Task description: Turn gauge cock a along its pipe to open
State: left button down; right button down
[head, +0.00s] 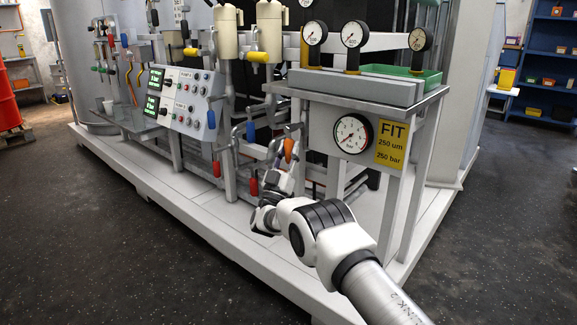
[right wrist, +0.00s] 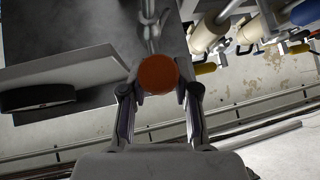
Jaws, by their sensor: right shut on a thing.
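An orange handle (head: 289,149) stands on the pipework left of the large pressure gauge (head: 353,133). In the right wrist view its round orange end (right wrist: 157,75) sits between the two fingers, with a metal pipe behind it. My right gripper (head: 285,168) is shut on this handle, reaching in from the lower right. I cannot read a label that says which cock is a. The handle's pivot is mostly hidden by my gripper. My left gripper is not in view.
A yellow FIT sign (head: 392,146) hangs beside the large gauge under a grey bench. Several small gauges stand on the bench with a green tray (head: 402,77). Red handles and pipes crowd the left. A control panel (head: 182,103) stands farther left. The dark floor in front is clear.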

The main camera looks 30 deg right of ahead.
jog(key=shift+w+m+g+h+b, duration=0.25)
jog(key=shift+m+g+h+b, duration=0.6)
jog(key=shift+m, duration=0.35)
jog(key=shift+r+m, duration=0.1)
jog(key=shift+m, duration=0.2)
jog(key=c, duration=0.8)
grip_release()
jog(key=shift+w, duration=0.15)
jog(key=shift+c, duration=0.2)
jog(key=shift+a, duration=0.15)
jog(key=v, duration=1.2)
